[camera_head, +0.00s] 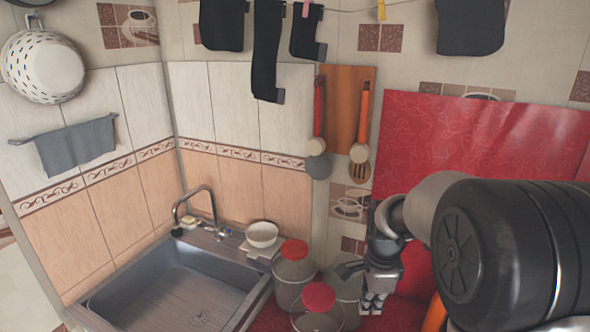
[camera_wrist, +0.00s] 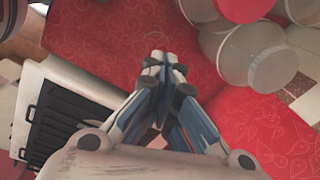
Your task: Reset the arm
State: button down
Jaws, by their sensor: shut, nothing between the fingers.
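My gripper (camera_head: 372,303) is at the lower right of the head view, beside the jars and in front of the red oilcloth. In the wrist view my gripper (camera_wrist: 163,60) has its fingertips together with nothing between them, above the red patterned oilcloth counter (camera_wrist: 100,40). My arm reaches in from the right edge of the head view and hides part of the counter.
Jars with red lids (camera_head: 319,297) stand close left of my gripper; they also show in the wrist view (camera_wrist: 258,55). A metal sink (camera_head: 170,290) is further left, with a white bowl (camera_head: 262,234) at its back corner. Utensils (camera_head: 361,130) hang on the wall.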

jog(key=s+a+r+n+t, duration=0.2)
jog(key=s+a+r+n, duration=0.1)
jog(key=s+r+n, duration=0.7)
jog(key=s+a+r+n+t, duration=0.1)
jog(key=s+n, duration=0.7)
jog(key=s, duration=0.8)
jog(key=shift+r+t, duration=0.4)
jog(key=shift+r, duration=0.3)
jog(key=shift+a, duration=0.2)
